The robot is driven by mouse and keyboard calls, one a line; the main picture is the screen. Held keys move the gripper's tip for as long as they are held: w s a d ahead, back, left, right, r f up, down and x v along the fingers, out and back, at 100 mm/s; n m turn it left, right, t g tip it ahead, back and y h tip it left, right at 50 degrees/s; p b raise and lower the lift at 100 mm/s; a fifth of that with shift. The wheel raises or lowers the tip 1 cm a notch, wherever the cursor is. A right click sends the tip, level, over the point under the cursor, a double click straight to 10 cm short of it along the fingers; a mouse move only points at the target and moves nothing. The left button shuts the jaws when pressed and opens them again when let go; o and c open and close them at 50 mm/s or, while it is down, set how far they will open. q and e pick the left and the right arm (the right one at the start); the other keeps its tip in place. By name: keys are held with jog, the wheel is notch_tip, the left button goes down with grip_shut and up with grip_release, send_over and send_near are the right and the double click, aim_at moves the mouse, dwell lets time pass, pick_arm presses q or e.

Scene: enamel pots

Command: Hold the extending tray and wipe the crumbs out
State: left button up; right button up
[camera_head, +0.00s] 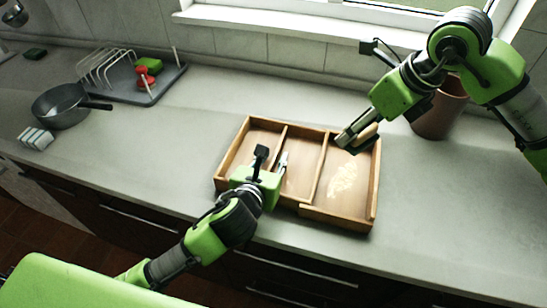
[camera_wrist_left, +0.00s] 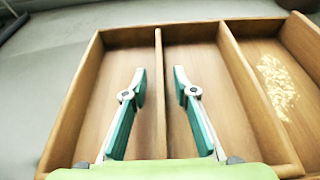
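The wooden extending tray (camera_head: 333,213) lies on the counter, split into compartments by dividers. Pale crumbs (camera_head: 343,180) lie in its right compartment; they also show in the left wrist view (camera_wrist_left: 277,85). My left gripper (camera_head: 283,163) is over the left and middle part of the tray. In the left wrist view its fingers (camera_wrist_left: 160,85) are apart, with a divider (camera_wrist_left: 160,110) showing between them. My right gripper (camera_head: 350,143) is at the tray's back right corner, its fingers apart. Tan wood-coloured surface shows between them; I cannot tell if they touch it.
A grey dish rack (camera_head: 165,85) with red and green items stands at the back left. A brown pot (camera_head: 440,110) stands behind my right arm. The counter right of the tray is clear.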

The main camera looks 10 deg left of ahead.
aim_at(356, 154)
pick_arm(q)
grip_shut()
dwell(0.8)
pick_arm(e)
jog(key=s, duration=0.5)
jog(key=shift+s+d, duration=0.2)
jog(key=shift+s, duration=0.15)
jog(key=shift+f, duration=5.7)
